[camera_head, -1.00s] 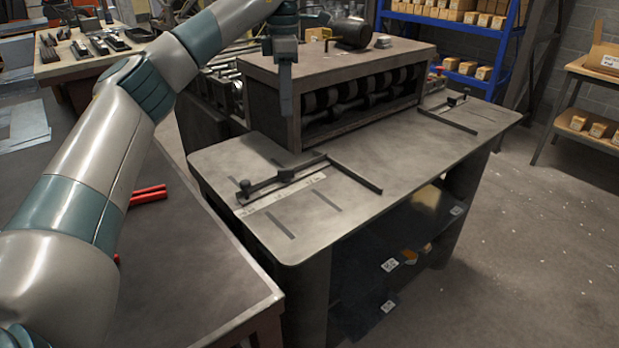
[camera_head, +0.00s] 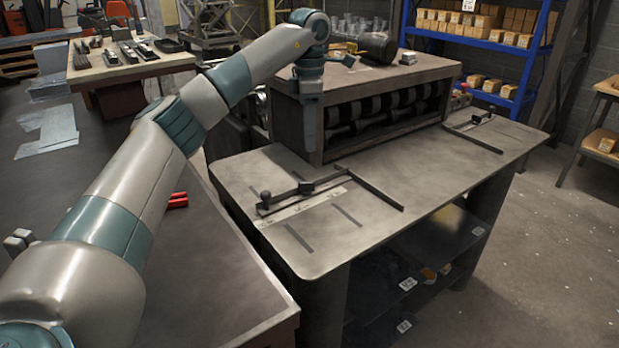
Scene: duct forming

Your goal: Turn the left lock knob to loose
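The left guide bar lies on the metal worktable (camera_head: 400,185) in front of the roller housing. It carries a dark knob (camera_head: 306,187) near its middle and a round-topped knob (camera_head: 265,196) at its left end. I cannot tell from here which is the lock knob or whether it is tight. My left gripper (camera_head: 311,152) points down in front of the housing's left end, above the middle knob and apart from it in the picture. Its fingers show edge-on, so its opening is unclear. My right gripper is not in view.
The roller housing (camera_head: 390,80) stands directly behind the guide, with a dark motor (camera_head: 378,47) on top. A right guide bar (camera_head: 473,137) with a small knob (camera_head: 481,117) lies farther right. Red-handled tools (camera_head: 178,200) lie on the left bench. The worktable's middle is clear.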

